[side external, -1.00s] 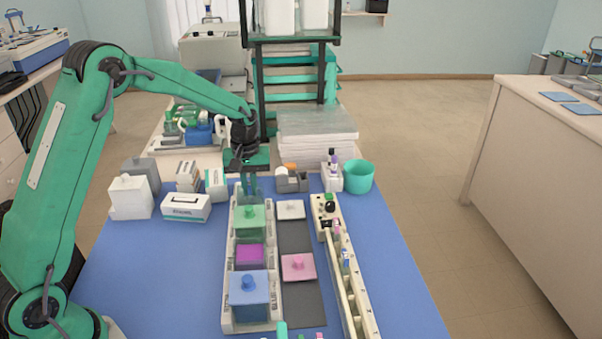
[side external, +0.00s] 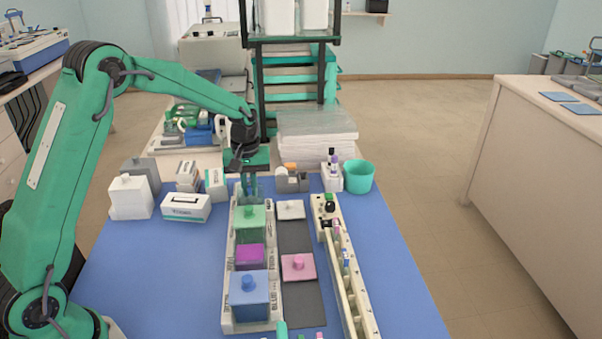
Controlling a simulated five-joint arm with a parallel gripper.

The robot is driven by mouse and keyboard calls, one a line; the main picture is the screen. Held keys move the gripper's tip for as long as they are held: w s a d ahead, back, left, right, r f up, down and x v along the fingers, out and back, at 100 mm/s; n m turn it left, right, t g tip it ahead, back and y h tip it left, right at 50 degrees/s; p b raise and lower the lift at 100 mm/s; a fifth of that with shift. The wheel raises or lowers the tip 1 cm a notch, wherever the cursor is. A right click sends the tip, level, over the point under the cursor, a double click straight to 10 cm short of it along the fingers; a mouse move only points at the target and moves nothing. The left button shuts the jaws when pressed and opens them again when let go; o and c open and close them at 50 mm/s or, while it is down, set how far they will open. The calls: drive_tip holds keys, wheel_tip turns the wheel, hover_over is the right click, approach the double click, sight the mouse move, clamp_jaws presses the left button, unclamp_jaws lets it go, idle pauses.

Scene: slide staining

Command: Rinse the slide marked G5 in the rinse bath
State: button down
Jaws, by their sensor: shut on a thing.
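My gripper (side external: 250,188) points down over the far end of the white bath rack (side external: 232,317). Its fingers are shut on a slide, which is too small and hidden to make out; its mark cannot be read. The far bath, directly below the fingers, is mostly hidden behind the green-lidded bath (side external: 250,219). I cannot tell whether the slide is in the liquid or above it. Nearer are an open bath of purple liquid (side external: 249,256) and a blue-lidded bath (side external: 248,290). No label shows which is the rinse bath.
A white lid (side external: 291,210) and a pink lid (side external: 298,267) lie on a dark mat right of the baths. A long slide holder (side external: 362,318) with colour-ended slides runs beside it. A teal cup (side external: 358,177) and boxes (side external: 186,208) stand around. The blue table is clear at front left.

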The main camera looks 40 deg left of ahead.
idle(0.4)
drive_tip(key=shift+r, duration=4.8)
